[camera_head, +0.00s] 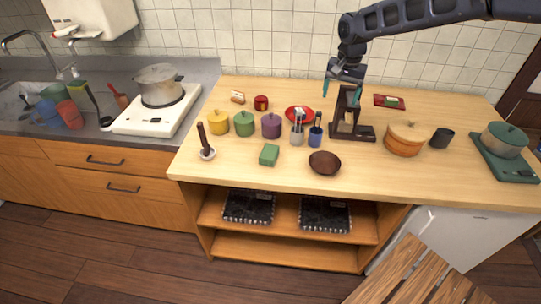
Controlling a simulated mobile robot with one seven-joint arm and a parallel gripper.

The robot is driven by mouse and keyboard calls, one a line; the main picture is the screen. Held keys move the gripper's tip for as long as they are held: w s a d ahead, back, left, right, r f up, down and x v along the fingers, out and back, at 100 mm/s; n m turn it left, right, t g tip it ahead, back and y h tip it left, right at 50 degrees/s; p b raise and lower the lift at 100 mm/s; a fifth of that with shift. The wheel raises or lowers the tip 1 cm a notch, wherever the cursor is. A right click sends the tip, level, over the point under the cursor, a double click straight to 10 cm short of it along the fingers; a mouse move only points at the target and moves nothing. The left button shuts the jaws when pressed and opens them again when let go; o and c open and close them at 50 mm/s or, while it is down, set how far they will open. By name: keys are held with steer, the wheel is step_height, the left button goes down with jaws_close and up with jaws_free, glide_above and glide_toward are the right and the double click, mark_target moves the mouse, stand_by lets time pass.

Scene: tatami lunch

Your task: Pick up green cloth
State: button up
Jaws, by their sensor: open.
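A small green folded-looking piece, which seems to be the green cloth (269,154), lies on the wooden counter near its front edge. It is in front of the green and purple pots and left of the dark bowl. My gripper (341,92) is open and empty, with its teal fingers pointing down. It is up and to the right of the green cloth in the picture, well apart from it, over or just behind a dark wooden stand (352,133). The cloth is fully in view.
A dark bowl (324,163), a green pot (244,123), a purple pot (271,126) and a utensil cup (297,134) stand around the cloth. A mortar with pestle (207,152) is to its left. The counter in front of the cloth is bare.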

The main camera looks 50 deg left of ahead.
steer(key=n, duration=0.1)
glide_above(269, 151)
step_height(269, 151, down, 12)
steer(key=shift+h, duration=0.4)
steer(key=f, duration=0.5)
steer(key=shift+w, duration=0.25)
steer(key=shift+s+d+f, duration=0.1)
steer(key=shift+s+f, duration=0.05)
steer(key=shift+f, duration=1.2)
steer(key=shift+s+d+f, duration=0.1)
steer(key=shift+f, duration=1.2)
steer(key=c, duration=1.1)
